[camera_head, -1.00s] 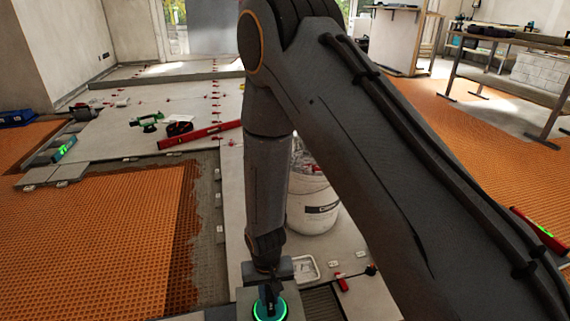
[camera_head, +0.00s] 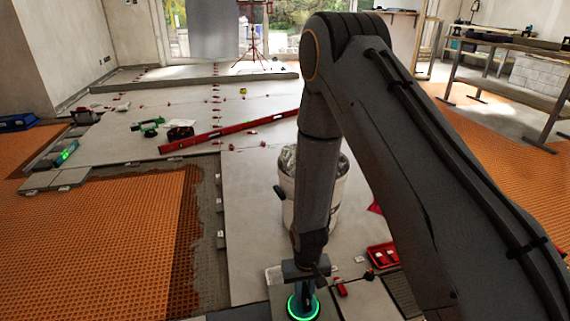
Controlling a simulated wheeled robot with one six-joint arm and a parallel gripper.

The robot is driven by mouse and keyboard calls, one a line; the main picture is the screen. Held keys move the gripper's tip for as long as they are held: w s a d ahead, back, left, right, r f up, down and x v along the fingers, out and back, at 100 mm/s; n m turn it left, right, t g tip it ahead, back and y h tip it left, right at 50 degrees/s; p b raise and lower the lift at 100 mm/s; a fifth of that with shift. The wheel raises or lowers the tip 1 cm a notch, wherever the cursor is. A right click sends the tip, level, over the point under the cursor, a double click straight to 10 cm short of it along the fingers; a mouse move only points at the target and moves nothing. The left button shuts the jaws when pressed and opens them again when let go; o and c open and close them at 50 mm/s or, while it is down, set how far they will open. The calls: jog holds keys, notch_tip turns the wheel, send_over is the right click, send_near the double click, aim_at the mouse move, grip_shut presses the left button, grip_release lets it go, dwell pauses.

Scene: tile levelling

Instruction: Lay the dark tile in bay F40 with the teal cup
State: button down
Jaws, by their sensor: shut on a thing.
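My gripper (camera_head: 306,277) is at the bottom centre, pointing down and shut on the teal cup (camera_head: 303,307). The cup is upright, and a bright green ring glows around its base. A grey tile (camera_head: 279,294) shows under and around the cup; its lower part is cut off by the picture edge. I cannot tell whether it hangs from the cup or rests on the floor. A dark slot (camera_head: 404,293) lies to the right of the gripper, partly behind my arm. No F40 label is readable.
A white bucket (camera_head: 338,190) stands behind my forearm. A red tray (camera_head: 382,255) and small red tools lie right of the gripper. A long red level (camera_head: 235,132) lies on the pale tiles. Orange matting (camera_head: 90,240) covers the left floor.

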jog(key=w+d, duration=0.4)
jog(key=d, duration=1)
jog(key=w+d, duration=0.4)
jog(key=d, duration=1.1)
jog(key=w+d, duration=0.4)
jog(key=d, duration=1.1)
jog(key=shift+n, duration=0.3)
notch_tip(320, 180, down, 6)
jog(key=b, duration=0.3)
dwell(2.7)
